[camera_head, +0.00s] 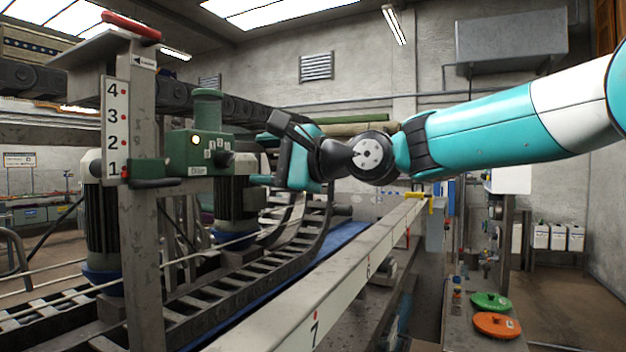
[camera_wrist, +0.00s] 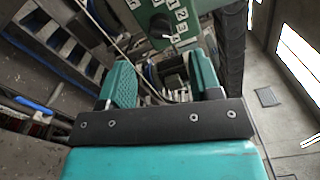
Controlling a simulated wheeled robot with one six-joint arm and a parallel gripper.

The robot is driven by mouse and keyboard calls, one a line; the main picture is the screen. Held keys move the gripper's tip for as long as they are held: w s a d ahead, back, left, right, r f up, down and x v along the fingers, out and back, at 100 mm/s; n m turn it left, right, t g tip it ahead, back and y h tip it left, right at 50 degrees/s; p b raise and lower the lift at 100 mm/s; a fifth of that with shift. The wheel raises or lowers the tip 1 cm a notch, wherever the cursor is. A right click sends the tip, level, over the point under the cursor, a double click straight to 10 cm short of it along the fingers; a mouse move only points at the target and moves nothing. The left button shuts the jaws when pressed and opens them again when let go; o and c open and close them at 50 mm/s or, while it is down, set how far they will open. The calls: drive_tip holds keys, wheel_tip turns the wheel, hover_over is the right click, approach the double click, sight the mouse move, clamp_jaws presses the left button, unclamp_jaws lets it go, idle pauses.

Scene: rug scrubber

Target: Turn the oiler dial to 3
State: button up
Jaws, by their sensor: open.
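The oiler (camera_head: 195,153) is a green box with a round cap on top, mounted on the machine left of centre in the head view. Its black dial (camera_head: 223,159) faces right, with small white number plates around it. In the wrist view the dial (camera_wrist: 160,27) is at the top, with number plates (camera_wrist: 181,14) to its right. I cannot tell surely which number it points to. My gripper (camera_head: 262,160) is open and empty, a short way right of the dial. In the wrist view its teal finger pads (camera_wrist: 163,82) are spread below the dial, apart from it.
A grey post (camera_head: 143,240) with a 1 to 4 scale and a green pointer block stands left of the oiler. A long pale beam (camera_head: 335,280) runs below my arm. A dark cable chain (camera_head: 262,128) passes behind the oiler. Green and orange lids lie at lower right.

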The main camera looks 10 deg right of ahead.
drive_tip(key=b+v, duration=0.3)
drive_tip(key=v, duration=0.6)
drive_tip(key=shift+s+d, duration=0.25)
drive_tip(key=shift+d, duration=0.05)
drive_tip(key=shift+s, duration=0.1)
